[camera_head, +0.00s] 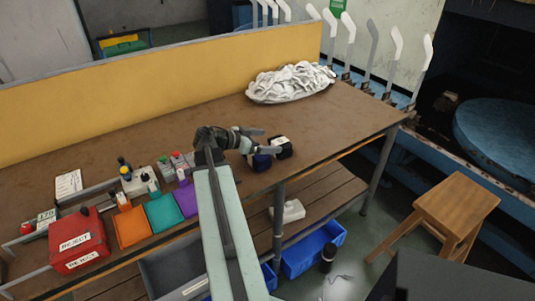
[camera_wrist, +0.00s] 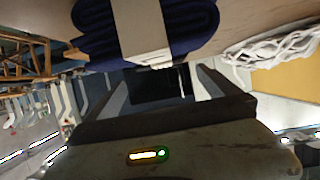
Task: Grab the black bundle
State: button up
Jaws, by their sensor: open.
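The black bundle (camera_head: 285,152), with a pale band, sits near the front edge of the brown workbench (camera_head: 335,120). A navy bundle (camera_head: 262,162) sits close beside it on the left. My gripper (camera_head: 267,141) is open, just left of the black bundle, and its fingers partly cover that area. In the wrist view, a folded navy bundle (camera_wrist: 90,32) with a wide white band fills the top. A dark shape (camera_wrist: 152,88) shows between my open fingers (camera_wrist: 157,88) there; I cannot tell whether it is the black bundle.
Orange, teal and purple mats (camera_head: 163,212) and a red reject box (camera_head: 78,240) are at the left. A wooden stool (camera_head: 455,205) stands right. The bench's right half is mostly clear.

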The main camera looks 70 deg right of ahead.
aim_at(279, 141)
jog(key=shift+w+d+f, duration=0.1)
jog(key=shift+f, duration=0.1)
jog(key=shift+b+x, duration=0.45)
jog(key=shift+x, duration=0.75)
jog(key=b+x, duration=0.1)
jog(key=x, duration=0.1)
jog(key=b+x, duration=0.1)
jog(key=x, duration=0.1)
jog(key=shift+d+f, duration=0.3)
jog(key=shift+f, duration=0.1)
jog(key=shift+d, duration=0.15)
jog(key=shift+r, duration=0.1)
jog(key=c, duration=1.2)
